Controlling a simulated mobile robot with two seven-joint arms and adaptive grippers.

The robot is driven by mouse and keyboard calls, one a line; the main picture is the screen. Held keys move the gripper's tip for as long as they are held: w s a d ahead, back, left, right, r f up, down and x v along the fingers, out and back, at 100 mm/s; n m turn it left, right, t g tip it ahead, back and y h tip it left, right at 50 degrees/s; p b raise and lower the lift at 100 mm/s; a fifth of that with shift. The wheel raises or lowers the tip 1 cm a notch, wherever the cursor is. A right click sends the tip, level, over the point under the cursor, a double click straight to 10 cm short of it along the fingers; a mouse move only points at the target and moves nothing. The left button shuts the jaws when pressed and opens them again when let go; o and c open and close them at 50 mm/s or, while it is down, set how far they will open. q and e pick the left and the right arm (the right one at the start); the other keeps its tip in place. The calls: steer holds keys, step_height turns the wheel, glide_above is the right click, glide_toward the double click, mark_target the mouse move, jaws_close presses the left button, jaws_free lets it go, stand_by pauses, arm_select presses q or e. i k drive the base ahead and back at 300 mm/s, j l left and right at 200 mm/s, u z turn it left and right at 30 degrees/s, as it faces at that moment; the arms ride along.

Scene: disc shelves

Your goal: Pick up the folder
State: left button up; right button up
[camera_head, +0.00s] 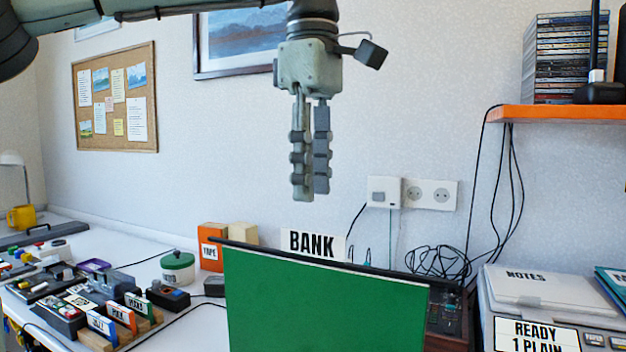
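A large green folder (320,305) stands upright in the lower middle of the head view, its broad face toward me. A white tab marked BANK (313,243) sticks up at its top edge. Its lower part is cut off by the frame. My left gripper (311,192) hangs above it, fingers pointing down, apart from the tab and empty. I see the fingers almost edge-on, one in front of the other; they look open. My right gripper is not in view.
An orange box (211,247) and a white jar with a green lid (178,267) stand left of the folder. Several labelled items clutter the desk further left. A READY tray (540,334) is at right, below an orange shelf (560,117).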

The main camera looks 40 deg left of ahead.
mark_target(304, 295)
steer(key=k+l, duration=1.25)
